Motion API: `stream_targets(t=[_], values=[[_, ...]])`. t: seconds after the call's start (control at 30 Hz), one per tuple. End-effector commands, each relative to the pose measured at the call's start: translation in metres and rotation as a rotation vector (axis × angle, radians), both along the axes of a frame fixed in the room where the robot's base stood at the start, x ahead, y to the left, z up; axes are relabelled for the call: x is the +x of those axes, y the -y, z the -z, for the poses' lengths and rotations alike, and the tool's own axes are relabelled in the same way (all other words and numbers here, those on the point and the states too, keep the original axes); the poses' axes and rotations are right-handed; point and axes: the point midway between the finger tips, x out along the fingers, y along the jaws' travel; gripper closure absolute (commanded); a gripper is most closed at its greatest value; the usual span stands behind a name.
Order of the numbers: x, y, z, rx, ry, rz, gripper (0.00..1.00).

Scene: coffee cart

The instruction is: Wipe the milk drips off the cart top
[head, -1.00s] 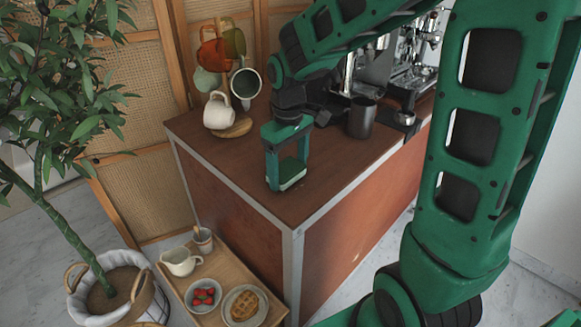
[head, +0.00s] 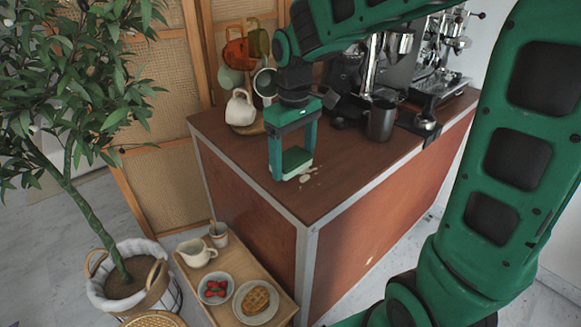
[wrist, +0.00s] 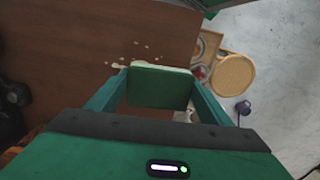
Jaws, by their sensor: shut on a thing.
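My gripper (head: 292,174) is shut on a green sponge (head: 297,159) with a pale lower layer. It holds the sponge low at the brown cart top (head: 350,170), near the left edge; I cannot tell for sure whether it touches. Pale milk drips (head: 311,172) lie on the cart top just right of the sponge. In the wrist view the sponge (wrist: 160,87) sits between the two fingers, and the drips (wrist: 137,57) show just beyond it and to its left. Part of the drips may be hidden under the sponge.
A mug tree with hanging mugs (head: 240,107) stands at the cart's back left. A dark metal pitcher (head: 381,120) and the espresso machine (head: 440,75) stand at the back right. A low wooden tray table (head: 225,308) with dishes is below the cart's left side.

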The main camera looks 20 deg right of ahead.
Motion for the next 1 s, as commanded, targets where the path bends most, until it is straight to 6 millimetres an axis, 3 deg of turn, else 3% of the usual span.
stream_targets(t=[0.3,1.0], values=[[0.0,-0.001,-0.025,-0.001,0.001,-0.001,0.51],[0.001,-0.001,-0.024,0.001,0.0,-0.001,0.51]])
